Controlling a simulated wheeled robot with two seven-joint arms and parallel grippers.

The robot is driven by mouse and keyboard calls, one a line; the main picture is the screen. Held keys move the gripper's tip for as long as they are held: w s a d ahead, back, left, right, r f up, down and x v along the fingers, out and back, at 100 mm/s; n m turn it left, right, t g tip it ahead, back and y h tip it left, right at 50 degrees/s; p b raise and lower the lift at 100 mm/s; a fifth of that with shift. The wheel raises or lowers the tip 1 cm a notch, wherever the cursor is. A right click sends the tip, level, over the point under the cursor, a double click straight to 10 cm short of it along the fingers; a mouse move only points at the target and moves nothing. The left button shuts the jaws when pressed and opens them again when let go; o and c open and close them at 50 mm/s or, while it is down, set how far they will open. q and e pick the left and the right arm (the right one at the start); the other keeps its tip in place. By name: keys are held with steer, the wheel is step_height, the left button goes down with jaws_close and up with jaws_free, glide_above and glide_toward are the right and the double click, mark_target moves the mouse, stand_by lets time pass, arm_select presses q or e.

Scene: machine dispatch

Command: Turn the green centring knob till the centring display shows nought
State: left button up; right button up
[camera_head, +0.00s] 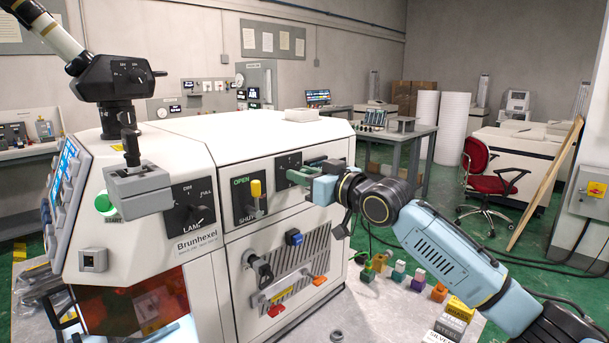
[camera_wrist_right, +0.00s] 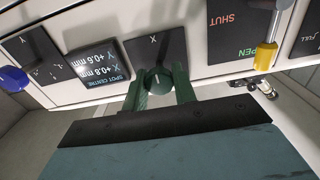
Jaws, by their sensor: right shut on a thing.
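The centring knob (camera_wrist_right: 158,80), round and dark green, sits on a black panel marked with a single letter, on the machine's front. My right gripper (camera_wrist_right: 160,88) has its dark green fingers on either side of the knob, shut on it. In the head view my right gripper (camera_head: 303,176) reaches the upper front panel from the right and hides the knob. The centring display (camera_wrist_right: 100,65), headed SPOT CENTRE, shows upside down in the right wrist view. Its two lines appear to read +0.8 mm and +0.6 mm. My left gripper is not in view.
A yellow-handled OPEN/SHUT lever (camera_head: 256,189) stands just left of my right gripper. Small coloured blocks (camera_head: 418,279) stand to the right of the machine.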

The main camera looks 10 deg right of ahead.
steer(key=m+p, duration=0.4)
steer(key=p, duration=0.1)
steer(key=shift+r, duration=0.15)
steer(key=m+p, duration=0.3)
steer(key=shift+f+m+p, duration=0.2)
steer(key=shift+m+p, duration=0.4)
steer(key=shift+m, duration=0.6)
steer(key=o, duration=1)
steer(key=shift+d, duration=0.1)
steer(key=b+v, duration=0.1)
steer(key=v, duration=1.2)
steer(key=shift+s, duration=0.15)
steer(key=shift+f, duration=0.1)
